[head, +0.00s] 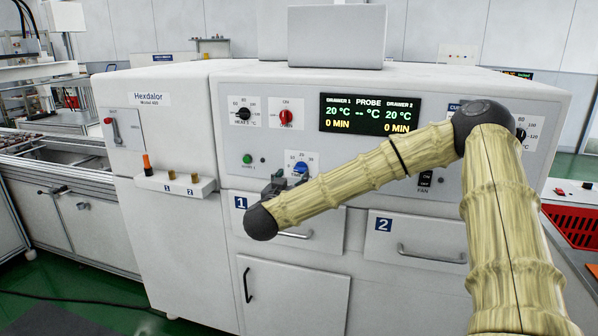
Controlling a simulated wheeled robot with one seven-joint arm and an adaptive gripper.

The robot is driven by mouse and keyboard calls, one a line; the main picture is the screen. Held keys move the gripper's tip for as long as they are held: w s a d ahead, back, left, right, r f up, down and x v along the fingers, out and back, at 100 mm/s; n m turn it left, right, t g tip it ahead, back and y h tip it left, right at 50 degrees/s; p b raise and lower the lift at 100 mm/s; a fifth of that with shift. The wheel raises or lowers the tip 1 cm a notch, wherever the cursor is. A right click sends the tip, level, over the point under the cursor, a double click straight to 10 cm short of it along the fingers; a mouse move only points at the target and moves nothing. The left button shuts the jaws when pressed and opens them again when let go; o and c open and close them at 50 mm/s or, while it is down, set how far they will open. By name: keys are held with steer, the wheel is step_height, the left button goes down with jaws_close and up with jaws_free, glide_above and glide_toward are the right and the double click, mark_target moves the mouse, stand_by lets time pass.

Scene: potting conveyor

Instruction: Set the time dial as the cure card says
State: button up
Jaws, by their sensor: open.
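A blue dial (301,168) with numbers around it, apparently the time dial, sits on the front panel of the white Hexdalor machine (175,75). My forearm and wrist partly cover it, and its exact setting is too small to read. My gripper (277,182) is open, just left of and below the blue dial; I cannot tell whether it touches it. The display (370,114) reads 20 °C and 0 MIN for both drawers. A label with a blue header (454,107) starting "CU", perhaps the cure card, is mostly hidden behind my elbow.
A red knob (286,117), a black heat dial (243,114) and a green button (247,159) are close by on the panel. Drawer 1's handle (295,235) is below my wrist, and drawer 2 (430,240) is to the right. A small shelf (175,186) holds vials at left.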

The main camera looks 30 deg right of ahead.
mark_target(299, 171)
steer(key=p+x, duration=0.1)
steer(key=x, duration=0.6)
steer(key=shift+w+d, duration=0.15)
steer(key=shift+w, duration=0.15)
steer(key=c, duration=1)
